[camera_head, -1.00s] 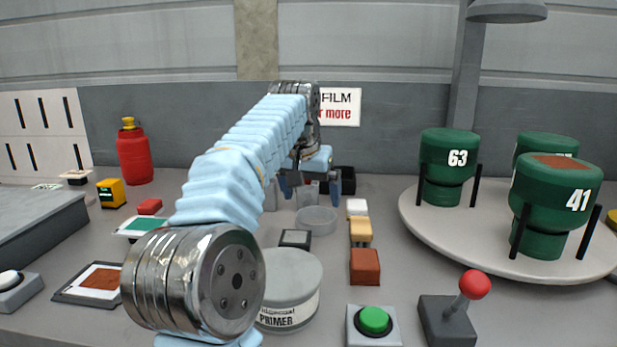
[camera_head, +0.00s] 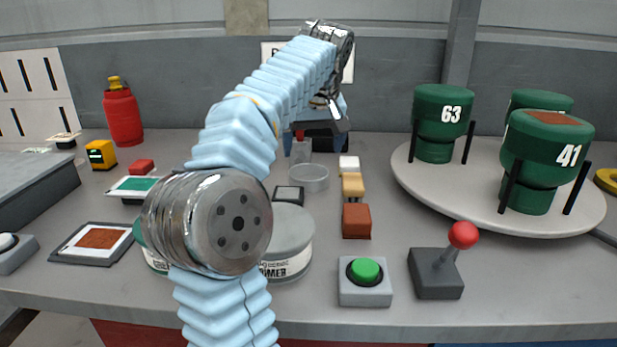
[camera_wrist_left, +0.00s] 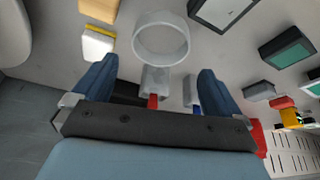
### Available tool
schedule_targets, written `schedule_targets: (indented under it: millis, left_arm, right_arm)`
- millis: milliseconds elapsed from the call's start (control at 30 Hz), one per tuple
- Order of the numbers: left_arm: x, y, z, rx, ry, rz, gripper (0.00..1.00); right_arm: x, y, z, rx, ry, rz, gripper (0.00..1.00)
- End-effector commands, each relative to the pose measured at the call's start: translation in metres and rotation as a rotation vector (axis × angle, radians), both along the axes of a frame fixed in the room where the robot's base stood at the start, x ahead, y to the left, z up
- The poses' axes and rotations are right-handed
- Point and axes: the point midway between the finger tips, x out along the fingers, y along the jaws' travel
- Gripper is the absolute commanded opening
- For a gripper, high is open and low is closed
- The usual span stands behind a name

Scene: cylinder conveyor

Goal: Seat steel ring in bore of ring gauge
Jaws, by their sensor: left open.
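A grey ring-shaped piece (camera_head: 308,178) with a low wall lies flat on the table. It also shows in the left wrist view (camera_wrist_left: 161,38), with table visible through its middle. I cannot tell whether it is the steel ring or the ring gauge. My left gripper (camera_head: 316,146) is open, beyond this ring, with its blue fingers pointing down. In the left wrist view its fingers (camera_wrist_left: 153,80) are wide apart. Behind the ring, a small grey block with a red part (camera_wrist_left: 154,82) shows between the fingers, apart from both. My right gripper is out of view.
White, tan and brown blocks (camera_head: 356,221) stand in a row right of the ring. A primer can (camera_head: 290,243) stands in front. A green button (camera_head: 365,271), a red-knobbed joystick (camera_head: 462,236) and a turntable (camera_head: 410,185) with green drums are at right.

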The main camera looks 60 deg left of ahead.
Motion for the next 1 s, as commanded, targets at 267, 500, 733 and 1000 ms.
schedule_targets:
  millis: [267,500,733,1000]
  left_arm:
    - [0.004,0.011,-0.03,-0.001,0.0,0.0,1.0]
    - [0.008,0.023,-0.064,-0.002,0.001,-0.001,1.0]
    - [0.01,0.028,-0.077,-0.001,-0.001,-0.002,1.0]
    - [0.01,0.028,-0.077,0.0,-0.001,-0.003,0.79]
  right_arm:
    - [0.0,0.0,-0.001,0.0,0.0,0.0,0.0]
    - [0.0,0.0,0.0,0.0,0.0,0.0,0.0]
    - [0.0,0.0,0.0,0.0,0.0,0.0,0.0]
    - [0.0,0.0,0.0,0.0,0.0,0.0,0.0]
